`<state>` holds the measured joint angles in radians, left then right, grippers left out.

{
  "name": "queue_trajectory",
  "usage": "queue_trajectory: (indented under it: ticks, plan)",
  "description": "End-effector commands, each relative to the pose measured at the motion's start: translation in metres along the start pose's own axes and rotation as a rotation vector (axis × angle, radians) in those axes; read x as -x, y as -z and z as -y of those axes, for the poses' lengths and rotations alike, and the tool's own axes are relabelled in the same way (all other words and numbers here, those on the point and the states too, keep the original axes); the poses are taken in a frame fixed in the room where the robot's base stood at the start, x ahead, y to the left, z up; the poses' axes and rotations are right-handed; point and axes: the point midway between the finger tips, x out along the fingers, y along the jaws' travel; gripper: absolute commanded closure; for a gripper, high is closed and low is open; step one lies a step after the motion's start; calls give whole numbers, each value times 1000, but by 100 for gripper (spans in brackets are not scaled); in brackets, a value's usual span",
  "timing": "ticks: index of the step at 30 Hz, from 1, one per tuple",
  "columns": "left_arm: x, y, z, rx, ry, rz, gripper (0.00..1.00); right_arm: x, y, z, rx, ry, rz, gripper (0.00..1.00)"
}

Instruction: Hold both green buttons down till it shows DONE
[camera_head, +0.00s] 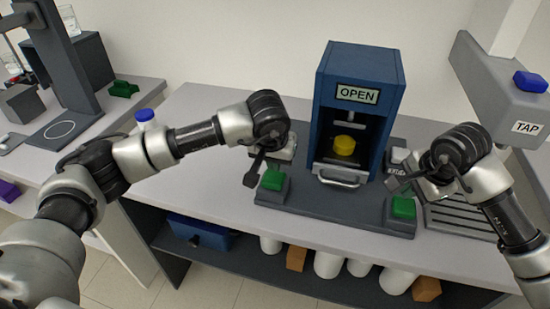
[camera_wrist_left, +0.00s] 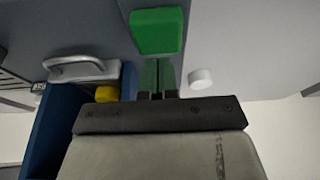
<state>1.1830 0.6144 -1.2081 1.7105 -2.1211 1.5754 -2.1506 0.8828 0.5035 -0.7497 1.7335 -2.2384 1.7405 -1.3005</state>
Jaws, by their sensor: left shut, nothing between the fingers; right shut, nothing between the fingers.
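The blue rig (camera_head: 362,75) stands on a dark base and its display (camera_head: 357,94) reads OPEN. The left green button (camera_head: 272,180) and the right green button (camera_head: 403,208) sit on grey blocks at the base's front corners. My left gripper (camera_head: 252,174) is shut and empty, close beside the left button; whether it touches is not clear. In the left wrist view the green button (camera_wrist_left: 156,31) lies just beyond the shut fingers (camera_wrist_left: 157,88). My right gripper (camera_head: 393,182) is shut and empty, just behind and above the right button, apparently apart from it.
A yellow piece (camera_head: 344,145) sits inside the rig, behind a silver handle (camera_head: 337,179). A grey TAP unit (camera_head: 500,95) with a blue button (camera_head: 531,82) stands at right. A blue-capped item (camera_head: 144,116) is at left. A lower shelf holds white cylinders and orange blocks.

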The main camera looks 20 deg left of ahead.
Motion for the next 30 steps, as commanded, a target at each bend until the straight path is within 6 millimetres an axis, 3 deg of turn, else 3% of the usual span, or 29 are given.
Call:
queue_trajectory:
  ticks: [30]
  plan:
    - [-26, -9, 0, 0, 1, 3, 100, 0, 0, 0, 0, 0, 0, 100]
